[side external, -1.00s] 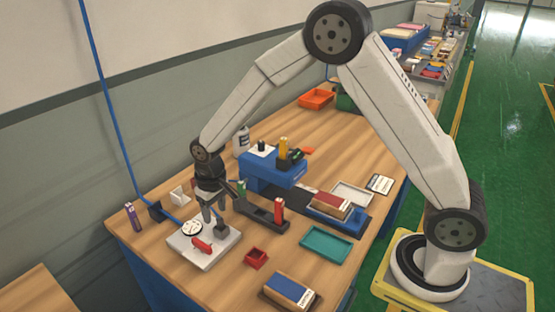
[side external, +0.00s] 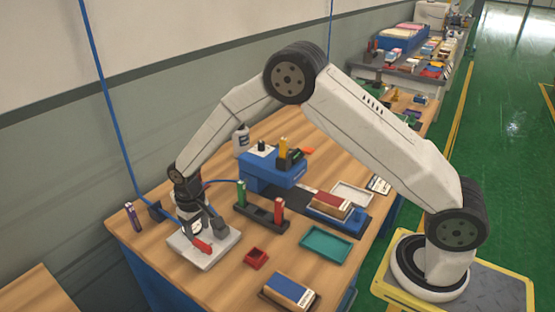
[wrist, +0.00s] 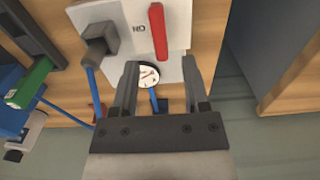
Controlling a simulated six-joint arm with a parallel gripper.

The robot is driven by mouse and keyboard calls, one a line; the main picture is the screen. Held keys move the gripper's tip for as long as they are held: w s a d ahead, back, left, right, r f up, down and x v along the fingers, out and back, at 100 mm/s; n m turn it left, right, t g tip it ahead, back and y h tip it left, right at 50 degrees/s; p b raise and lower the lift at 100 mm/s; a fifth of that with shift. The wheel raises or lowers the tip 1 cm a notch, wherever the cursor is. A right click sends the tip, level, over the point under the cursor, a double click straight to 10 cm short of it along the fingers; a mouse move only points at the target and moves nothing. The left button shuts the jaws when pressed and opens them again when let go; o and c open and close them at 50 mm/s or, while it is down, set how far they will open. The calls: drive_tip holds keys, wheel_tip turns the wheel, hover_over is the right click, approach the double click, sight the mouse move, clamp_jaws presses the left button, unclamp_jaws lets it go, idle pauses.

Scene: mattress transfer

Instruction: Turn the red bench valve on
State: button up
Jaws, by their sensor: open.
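The red valve handle (side external: 202,246) lies on a white plate (side external: 190,258) at the left end of the bench. In the wrist view the red handle (wrist: 158,32) runs lengthwise near the plate's right edge, beside a printed label that looks like an upside-down "ON". My gripper (wrist: 160,66) is open and empty. Its fingertips are just short of the handle's near end, with a round white gauge (wrist: 149,76) showing between the fingers. In the side view my gripper (side external: 206,232) is low over the plate, partly covering the gauge. I cannot tell whether it touches the handle.
A grey block (wrist: 100,42) with a blue hose stands on the plate beside the label. A dark rack (side external: 262,214) with green and red pieces stands right of the plate. A small red box (side external: 256,258) and a teal tray (side external: 326,243) sit nearer the front.

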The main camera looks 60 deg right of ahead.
sight(201, 243)
drive_tip(key=shift+f, duration=2.8)
clamp_jaws()
